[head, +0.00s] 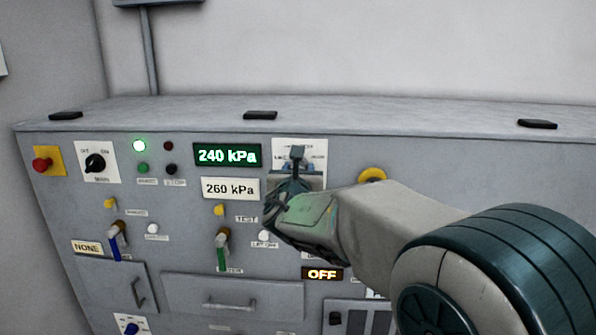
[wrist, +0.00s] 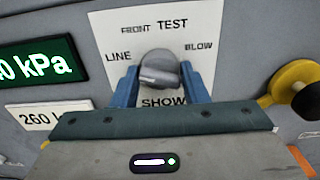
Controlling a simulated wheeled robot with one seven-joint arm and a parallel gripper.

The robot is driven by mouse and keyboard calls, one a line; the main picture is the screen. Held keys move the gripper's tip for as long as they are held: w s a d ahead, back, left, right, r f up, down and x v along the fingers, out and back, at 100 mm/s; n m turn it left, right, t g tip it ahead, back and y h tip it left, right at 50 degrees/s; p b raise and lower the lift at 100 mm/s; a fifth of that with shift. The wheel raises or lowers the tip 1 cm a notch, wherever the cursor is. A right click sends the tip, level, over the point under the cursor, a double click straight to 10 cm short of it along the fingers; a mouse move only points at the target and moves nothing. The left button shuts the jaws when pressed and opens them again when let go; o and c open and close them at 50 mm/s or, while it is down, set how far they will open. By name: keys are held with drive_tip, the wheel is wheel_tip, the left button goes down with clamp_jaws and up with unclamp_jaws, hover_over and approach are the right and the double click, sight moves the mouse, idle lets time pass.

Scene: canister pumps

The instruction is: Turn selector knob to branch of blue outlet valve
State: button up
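The grey selector knob (wrist: 160,70) sits on a white label plate (wrist: 112,30) in the wrist view. The plate reads LINE at left, FRONT and TEST above, BLOW at right and SHOW below. I cannot tell which word the knob points at. My gripper (wrist: 160,88) has one blue finger on each side of the knob, very close to it; whether they press on it is unclear. In the head view my gripper (head: 297,172) covers most of the knob and plate. The blue-handled outlet valve (head: 115,246) is at the panel's left, handle hanging down; its small label is unreadable.
A green-handled valve (head: 222,250) hangs lower centre. Displays read 240 kPa (head: 227,155), 260 kPa (head: 230,188) and OFF (head: 322,274). A red button (head: 42,165) is at far left.

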drive_tip(key=shift+f, duration=0.1)
drive_tip(key=shift+m+b, duration=4.4)
drive_tip(key=shift+b, duration=1.95)
drive_tip(key=o, duration=0.9)
drive_tip(key=shift+o, duration=0.2)
drive_tip(key=shift+s, duration=0.15)
